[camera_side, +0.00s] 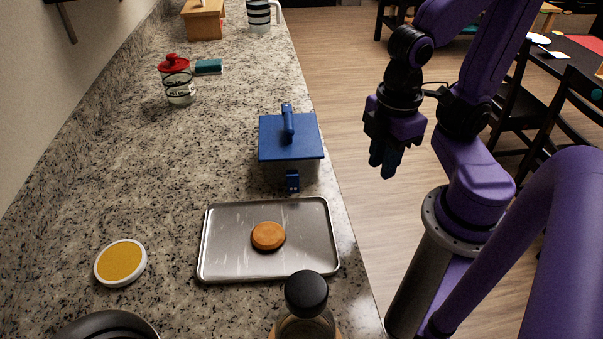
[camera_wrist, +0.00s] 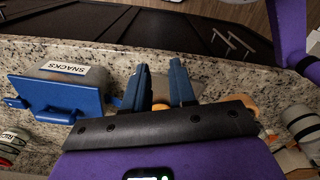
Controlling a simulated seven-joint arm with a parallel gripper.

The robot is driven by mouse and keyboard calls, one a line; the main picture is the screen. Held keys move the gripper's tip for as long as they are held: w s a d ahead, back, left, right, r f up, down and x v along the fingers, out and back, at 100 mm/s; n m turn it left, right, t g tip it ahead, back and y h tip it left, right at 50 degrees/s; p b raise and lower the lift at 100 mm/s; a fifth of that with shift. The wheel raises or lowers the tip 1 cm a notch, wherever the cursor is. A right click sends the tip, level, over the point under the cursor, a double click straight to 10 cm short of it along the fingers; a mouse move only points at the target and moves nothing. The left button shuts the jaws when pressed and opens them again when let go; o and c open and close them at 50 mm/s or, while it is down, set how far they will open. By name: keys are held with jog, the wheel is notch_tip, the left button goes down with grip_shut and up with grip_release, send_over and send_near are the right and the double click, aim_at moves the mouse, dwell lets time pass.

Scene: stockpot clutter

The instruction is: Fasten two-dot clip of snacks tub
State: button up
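The snacks tub (camera_side: 300,172) is a grey box with a blue lid (camera_side: 291,138) and a raised blue handle. In the wrist view the tub (camera_wrist: 64,70) shows a white SNACKS label, with its lid (camera_wrist: 60,95) to the left of my fingers. The blue two-dot clip (camera_side: 292,182) is at the tub's near side in the side view, facing the tray; I cannot tell if it is latched. My gripper (camera_side: 384,165) is in the air beyond the counter's right edge, apart from the tub. In the wrist view my gripper (camera_wrist: 160,88) is open and empty.
A metal tray (camera_side: 225,225) with an orange-brown round item (camera_side: 268,236) lies nearer the camera than the tub. A black-lidded jar (camera_side: 306,295), a yellow-topped round dish (camera_side: 121,262) and a red-lidded jar (camera_side: 177,80) stand around. Counter left of the tub is clear.

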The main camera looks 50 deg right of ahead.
jog(key=o, duration=0.4)
jog(key=shift+w+f, duration=0.1)
jog(key=shift+f, duration=0.05)
jog(key=n+t+h, duration=0.9)
jog(key=n+h, duration=0.1)
jog(key=n, duration=0.4)
send_near(293, 183)
jog(key=x, duration=0.3)
jog(key=shift+w+f, duration=0.1)
jog(key=shift+w, duration=0.05)
jog(key=shift+x, duration=3.7)
jog(key=shift+d, duration=0.1)
